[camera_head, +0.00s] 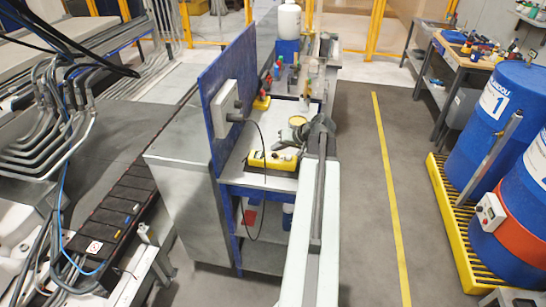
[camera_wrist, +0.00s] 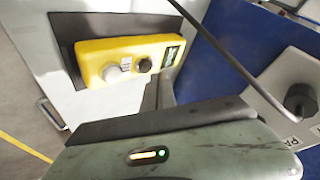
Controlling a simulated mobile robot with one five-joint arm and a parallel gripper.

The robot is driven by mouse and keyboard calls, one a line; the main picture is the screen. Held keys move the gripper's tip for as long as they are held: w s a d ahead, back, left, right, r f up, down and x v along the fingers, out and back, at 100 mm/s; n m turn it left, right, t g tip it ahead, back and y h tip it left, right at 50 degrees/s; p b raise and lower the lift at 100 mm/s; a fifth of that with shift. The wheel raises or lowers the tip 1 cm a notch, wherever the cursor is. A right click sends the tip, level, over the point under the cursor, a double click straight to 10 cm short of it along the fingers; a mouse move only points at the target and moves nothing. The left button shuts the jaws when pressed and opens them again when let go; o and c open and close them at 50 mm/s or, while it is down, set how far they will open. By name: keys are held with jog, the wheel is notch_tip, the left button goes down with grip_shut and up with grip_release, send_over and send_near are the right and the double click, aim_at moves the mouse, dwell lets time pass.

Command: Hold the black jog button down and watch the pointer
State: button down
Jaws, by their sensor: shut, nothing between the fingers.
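A yellow control box (camera_wrist: 125,60) lies on the light bench top, and it also shows in the head view (camera_head: 262,162). In the wrist view it carries a black button (camera_wrist: 144,66) beside a pale grey button (camera_wrist: 111,73) and a small dark label. My gripper (camera_wrist: 157,88) is shut and empty, its dark fingers close to the box's near edge, just below and right of the black button. I cannot tell whether they touch the box. In the head view my arm reaches over the bench and hides part of it. I cannot make out a pointer.
A pale box with a black knob (camera_wrist: 300,98) stands at the right in the wrist view. A thin black cable (camera_wrist: 230,58) crosses in front. A blue panel (camera_head: 228,90) rises left of the bench. Blue drums (camera_head: 500,110) stand at the right, beyond clear floor.

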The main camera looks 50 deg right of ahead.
aim_at(277, 155)
jog(key=shift+f, duration=0.1)
jog(key=shift+w+f+b, duration=0.1)
jog(key=shift+f+b, duration=0.2)
jog(key=shift+b, duration=0.1)
jog(key=shift+f+b, duration=0.5)
dwell(0.7)
dwell(3.4)
jog(key=shift+r+p, duration=0.9)
notch_tip(277, 155, up, 5)
jog(key=p, duration=0.5)
jog(key=shift+r, duration=0.1)
